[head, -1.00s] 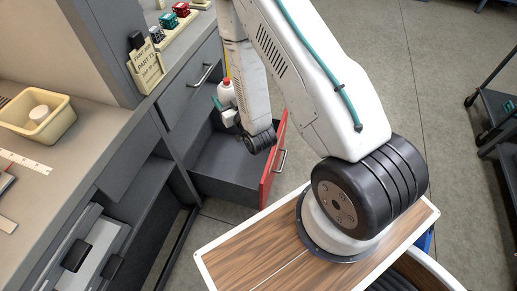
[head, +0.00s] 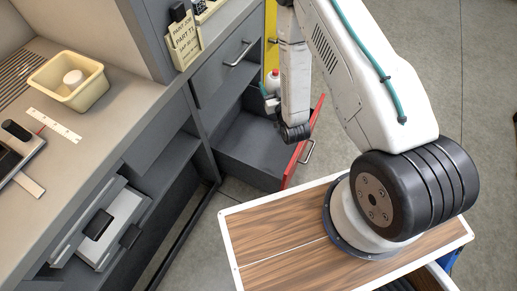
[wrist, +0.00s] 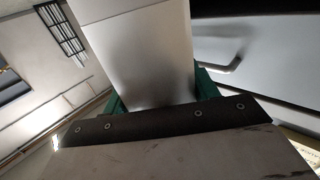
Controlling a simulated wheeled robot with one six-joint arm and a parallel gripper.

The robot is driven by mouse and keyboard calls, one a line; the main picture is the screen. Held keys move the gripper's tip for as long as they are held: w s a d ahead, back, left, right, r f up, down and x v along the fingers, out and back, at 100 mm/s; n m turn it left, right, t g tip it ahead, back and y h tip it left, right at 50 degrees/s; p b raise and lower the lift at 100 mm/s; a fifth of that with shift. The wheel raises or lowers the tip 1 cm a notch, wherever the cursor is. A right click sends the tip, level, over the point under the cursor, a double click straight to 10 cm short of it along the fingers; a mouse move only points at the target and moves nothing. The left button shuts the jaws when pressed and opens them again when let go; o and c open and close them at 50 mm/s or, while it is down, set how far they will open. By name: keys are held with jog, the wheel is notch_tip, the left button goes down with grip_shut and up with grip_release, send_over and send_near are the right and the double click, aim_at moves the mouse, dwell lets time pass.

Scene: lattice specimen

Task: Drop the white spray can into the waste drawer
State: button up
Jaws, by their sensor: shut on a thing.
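The white spray can (head: 273,86) with its red cap stands roughly upright in my gripper (head: 271,102), partly behind my arm in the head view. In the wrist view the pale can (wrist: 140,50) fills the upper middle, between the teal fingers of my gripper (wrist: 160,95). My gripper is shut on the can. The open grey drawer with a red front (head: 305,142) appears to be the waste drawer. The can shows above its far part in the picture; the height between them is unclear. The visible drawer floor looks empty, and my arm hides part of it.
A closed grey drawer (head: 225,70) is above and left of the open one. The counter (head: 110,75) holds a yellow tray (head: 50,85) with a white round item and a sign (head: 184,42). Floor at the right is clear.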

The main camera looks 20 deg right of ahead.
jog(key=w+f, duration=0.5)
jog(key=f, duration=0.5)
jog(key=w+f, duration=0.5)
jog(key=f, duration=0.6)
jog(key=shift+w+a, duration=0.3)
jog(key=shift+a, duration=0.05)
jog(key=o, duration=1.1)
jog(key=s, duration=0.7)
jog(key=shift+s, duration=0.25)
